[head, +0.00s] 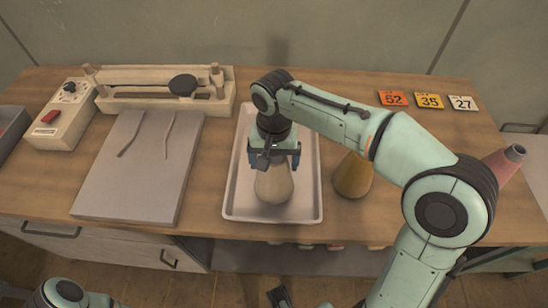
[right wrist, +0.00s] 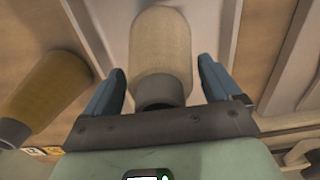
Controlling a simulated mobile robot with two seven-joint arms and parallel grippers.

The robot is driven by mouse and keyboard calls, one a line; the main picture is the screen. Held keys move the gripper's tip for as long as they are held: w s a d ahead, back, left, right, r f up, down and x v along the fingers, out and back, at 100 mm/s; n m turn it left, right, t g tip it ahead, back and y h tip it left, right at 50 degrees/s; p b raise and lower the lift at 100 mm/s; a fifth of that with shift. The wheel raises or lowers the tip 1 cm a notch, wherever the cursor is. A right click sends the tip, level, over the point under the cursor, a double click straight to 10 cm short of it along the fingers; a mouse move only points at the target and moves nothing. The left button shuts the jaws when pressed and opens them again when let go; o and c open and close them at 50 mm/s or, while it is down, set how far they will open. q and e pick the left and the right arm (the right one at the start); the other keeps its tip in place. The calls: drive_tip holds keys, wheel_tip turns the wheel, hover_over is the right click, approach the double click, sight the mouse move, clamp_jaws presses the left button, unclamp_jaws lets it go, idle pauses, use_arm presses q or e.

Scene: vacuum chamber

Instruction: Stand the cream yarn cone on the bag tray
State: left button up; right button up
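The cream yarn cone (head: 272,186) is upright on the white bag tray (head: 312,212), near the tray's middle, with its narrow end up. My right gripper (head: 274,156) is over the cone from above. In the right wrist view the cone (right wrist: 160,50) is between the two fingers of the right gripper (right wrist: 162,85), its dark tip near the palm. A gap shows on each side, so the gripper looks open. The gripper hides the cone's top in the head view. Of my left arm only parts show at the bottom edge; its fingers are not clear.
A mustard yarn cone (head: 353,176) stands just right of the tray. A pink cone (head: 503,163) is farther right, partly behind my right arm. A grey board (head: 130,185), a bag sealer (head: 160,88) and a control box (head: 62,115) are on the left. Number cards (head: 429,101) lie at the back right.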

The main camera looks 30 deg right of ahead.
wheel_tip(320, 180, up, 12)
drive_tip(key=p, duration=0.3)
drive_tip(key=shift+r, duration=0.2)
idle(0.6)
